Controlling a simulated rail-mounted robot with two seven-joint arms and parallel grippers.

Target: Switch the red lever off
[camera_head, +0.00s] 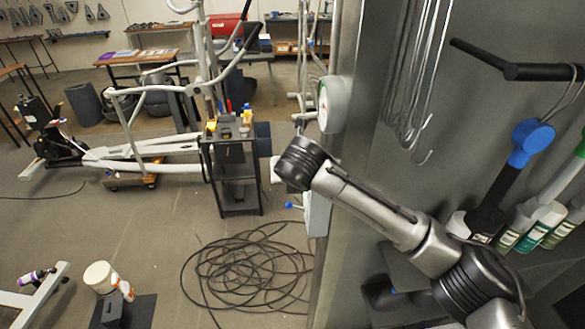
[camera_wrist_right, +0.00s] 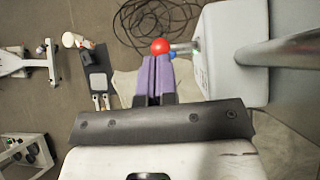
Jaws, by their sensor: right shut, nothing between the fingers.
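The red lever's ball knob (camera_wrist_right: 160,46) shows in the right wrist view on a short metal rod, which runs right to a light grey box (camera_wrist_right: 225,65). A blue knob (camera_wrist_right: 171,56) shows just beside it, partly hidden. My right gripper (camera_wrist_right: 154,62) has its purple fingers together, empty, with the tips right at the red knob. I cannot tell whether they touch it. In the head view the blue knob (camera_head: 289,205) sticks out left of the box (camera_head: 318,212) on the cabinet's side. My left gripper is not in view.
A grey cabinet (camera_head: 350,130) with hanging hooks and bottles stands at the right. A coiled black cable (camera_head: 250,270) lies on the floor below the box. A small black tool cart (camera_head: 235,170) and an elliptical trainer (camera_head: 140,150) stand to the left. The floor between is open.

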